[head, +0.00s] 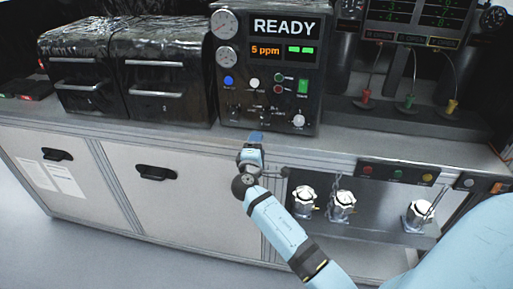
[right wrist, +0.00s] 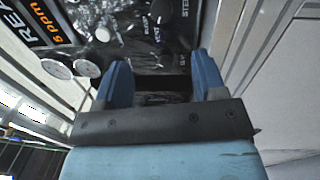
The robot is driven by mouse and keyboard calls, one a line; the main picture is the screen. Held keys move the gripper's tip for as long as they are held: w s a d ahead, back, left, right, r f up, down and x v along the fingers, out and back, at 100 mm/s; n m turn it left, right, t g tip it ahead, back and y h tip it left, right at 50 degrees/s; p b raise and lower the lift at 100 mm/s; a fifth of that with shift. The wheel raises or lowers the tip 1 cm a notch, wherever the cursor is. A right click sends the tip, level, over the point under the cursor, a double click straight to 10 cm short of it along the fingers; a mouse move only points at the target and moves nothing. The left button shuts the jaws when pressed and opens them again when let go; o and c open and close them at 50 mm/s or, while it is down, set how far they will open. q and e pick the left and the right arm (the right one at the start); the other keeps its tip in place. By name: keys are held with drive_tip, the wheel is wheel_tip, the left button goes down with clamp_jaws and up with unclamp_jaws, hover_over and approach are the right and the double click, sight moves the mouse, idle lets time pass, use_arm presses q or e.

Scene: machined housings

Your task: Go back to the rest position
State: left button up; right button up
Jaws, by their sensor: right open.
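My right gripper (head: 256,138) is at the front edge of the counter, below the black control panel (head: 268,68), which reads "READY" and "5 ppm". In the right wrist view the two blue fingers of my right gripper (right wrist: 160,82) stand apart, with nothing between them. The panel's face, with its knobs, shows sideways beyond the fingers in the right wrist view (right wrist: 125,30). I cannot tell the exact gap between gripper and panel. My left gripper is not in view.
Two black cabinets (head: 125,75) with metal handles stand left of the panel. Several silver valve-like fittings (head: 342,206) sit on the counter's front at right, under a button strip (head: 398,173). The white doors (head: 150,200) at left have clear floor before them.

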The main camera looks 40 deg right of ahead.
drive_tip(key=shift+f, duration=0.15)
idle(0.5)
drive_tip(key=s+a+f+m+y+p, duration=0.1)
drive_tip(key=s+a+f+y, duration=0.95)
drive_tip(key=s+f, duration=0.35)
drive_tip(key=s+a+f+m+y, duration=0.2)
drive_tip(key=s+a+y, duration=0.1)
drive_tip(key=s+a, duration=0.3)
drive_tip(key=s+a+f+m+g+y+p, duration=0.1)
drive_tip(key=s+a+f+m+y, duration=0.1)
drive_tip(key=s+a, duration=0.4)
drive_tip(key=s+m+y, duration=0.1)
drive_tip(key=s, duration=0.3)
drive_tip(key=shift+f+g+y, duration=0.25)
drive_tip(key=shift+g+y, duration=0.05)
drive_tip(key=shift+y, duration=0.05)
idle(0.5)
